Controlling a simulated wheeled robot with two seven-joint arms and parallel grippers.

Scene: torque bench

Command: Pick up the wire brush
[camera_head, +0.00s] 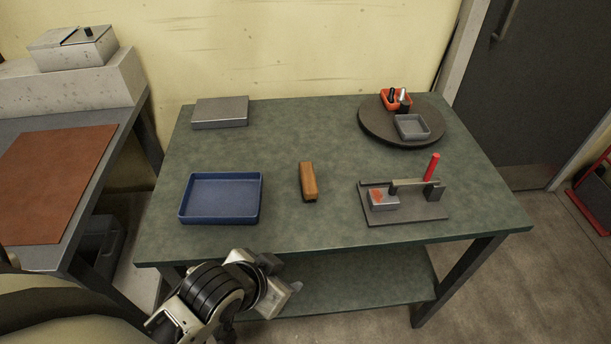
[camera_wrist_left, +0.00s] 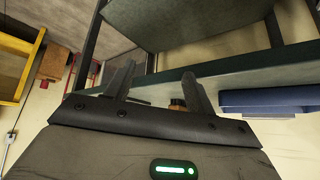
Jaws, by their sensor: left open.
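The wire brush (camera_head: 308,179) has a brown wooden back with a dark edge beneath. It lies near the middle of the green bench top (camera_head: 280,150), its long side running roughly front to back. My left gripper (camera_head: 280,283) is at the bench's front edge, nearer to me than the brush and apart from it. In the left wrist view the two fingers of this gripper (camera_wrist_left: 160,88) stand apart with nothing held. A small brown bit, probably the brush (camera_wrist_left: 178,102), shows beyond them, partly hidden by a finger. My right gripper is not in view.
A blue tray (camera_head: 221,219) stands left of the brush. A fixture plate with a red-handled clamp (camera_head: 432,168) is to its right. A round turntable (camera_head: 373,126) with small bins is at back right, a grey flat box (camera_head: 220,113) at back left. Bench surface around the brush is clear.

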